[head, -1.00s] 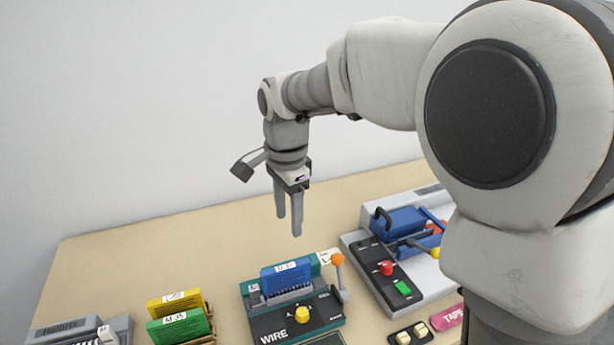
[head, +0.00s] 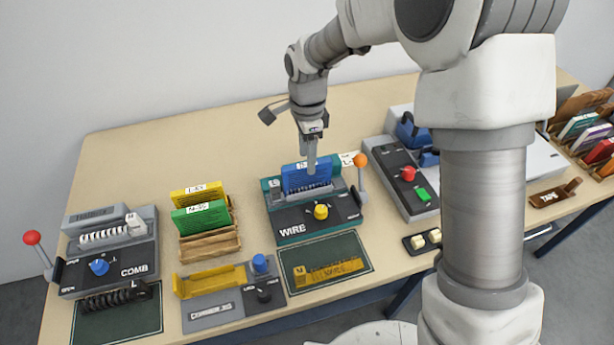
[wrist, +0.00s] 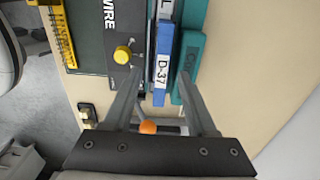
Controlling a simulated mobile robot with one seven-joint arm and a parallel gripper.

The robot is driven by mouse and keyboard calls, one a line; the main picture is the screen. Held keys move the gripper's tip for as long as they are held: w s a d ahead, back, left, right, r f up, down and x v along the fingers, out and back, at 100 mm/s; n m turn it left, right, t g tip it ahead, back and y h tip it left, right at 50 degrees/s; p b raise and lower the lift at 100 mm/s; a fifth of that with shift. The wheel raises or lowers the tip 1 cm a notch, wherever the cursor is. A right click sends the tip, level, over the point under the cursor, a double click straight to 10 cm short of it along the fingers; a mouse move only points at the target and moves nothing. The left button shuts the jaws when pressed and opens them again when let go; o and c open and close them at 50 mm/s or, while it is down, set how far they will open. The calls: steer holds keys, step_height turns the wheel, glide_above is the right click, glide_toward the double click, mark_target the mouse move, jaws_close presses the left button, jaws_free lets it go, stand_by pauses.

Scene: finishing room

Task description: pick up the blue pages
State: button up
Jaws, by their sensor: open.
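The blue pages (head: 307,179) stand upright in the WIRE binding machine (head: 290,222), with a white label on their top edge. In the wrist view the label on the blue pages (wrist: 162,48) reads D-37. My gripper (head: 311,166) is open and points down at the pages, its fingers overlapping them in the head view. In the wrist view my gripper (wrist: 160,72) has one fingertip on each side of the blue strip. I cannot tell whether either finger touches it.
The machine's orange-knobbed lever (head: 361,162) stands right of the pages, and its yellow knob (head: 321,211) in front. Yellow and green pages (head: 201,217) stand in a wooden rack to the left. A grey machine (head: 405,180) is to the right. The back left table is clear.

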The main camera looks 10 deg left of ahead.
glide_above(307, 190)
steer(key=f, duration=0.3)
steer(key=w+f, duration=0.1)
steer(key=f, duration=0.1)
steer(key=shift+a+f, duration=0.1)
steer(key=shift+f, duration=0.25)
jaws_close()
